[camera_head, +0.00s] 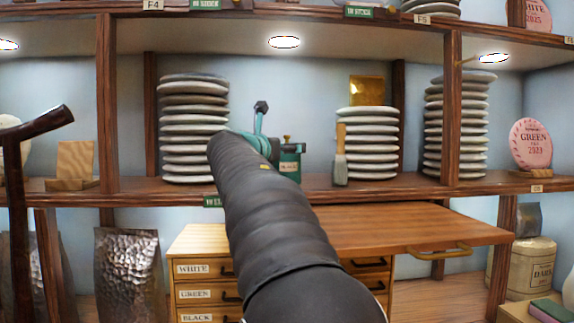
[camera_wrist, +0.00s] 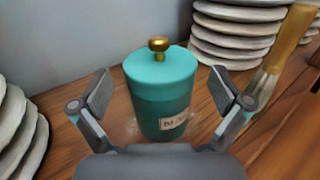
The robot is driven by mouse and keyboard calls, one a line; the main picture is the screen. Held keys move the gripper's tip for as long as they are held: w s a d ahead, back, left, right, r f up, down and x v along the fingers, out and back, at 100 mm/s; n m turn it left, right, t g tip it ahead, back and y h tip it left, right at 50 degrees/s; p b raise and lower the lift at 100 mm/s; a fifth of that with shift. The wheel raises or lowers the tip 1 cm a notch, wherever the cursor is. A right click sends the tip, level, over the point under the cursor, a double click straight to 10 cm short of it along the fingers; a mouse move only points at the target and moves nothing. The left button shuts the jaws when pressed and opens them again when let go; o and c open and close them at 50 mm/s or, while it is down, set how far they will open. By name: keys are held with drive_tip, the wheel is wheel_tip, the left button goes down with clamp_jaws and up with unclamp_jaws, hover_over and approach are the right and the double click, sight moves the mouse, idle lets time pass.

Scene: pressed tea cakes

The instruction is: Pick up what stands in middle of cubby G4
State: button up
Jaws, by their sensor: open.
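A teal canister (camera_wrist: 162,88) with a gold knob on its lid and a pale, partly readable label stands upright on the wooden shelf. In the head view the canister (camera_head: 290,165) shows beside the end of my arm, partly hidden by it, between two stacks of pressed cakes. My gripper (camera_wrist: 161,92) is open, with one finger on each side of the canister in the wrist view. Gaps show between both fingers and the canister. In the head view my forearm hides much of the gripper.
A left stack of pale cakes (camera_head: 193,130) and a right stack (camera_head: 367,145) flank the canister. A wooden-handled brush-like tool (camera_head: 341,158) stands before the right stack. Dark uprights (camera_head: 107,100) bound the cubby. A wooden board (camera_head: 410,226) juts out below the shelf.

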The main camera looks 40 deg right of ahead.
drive_tip(key=shift+x, duration=1.15)
drive_tip(key=shift+s, duration=0.1)
drive_tip(key=c, duration=1.3)
drive_tip(key=shift+r, duration=0.1)
drive_tip(key=shift+c, duration=0.2)
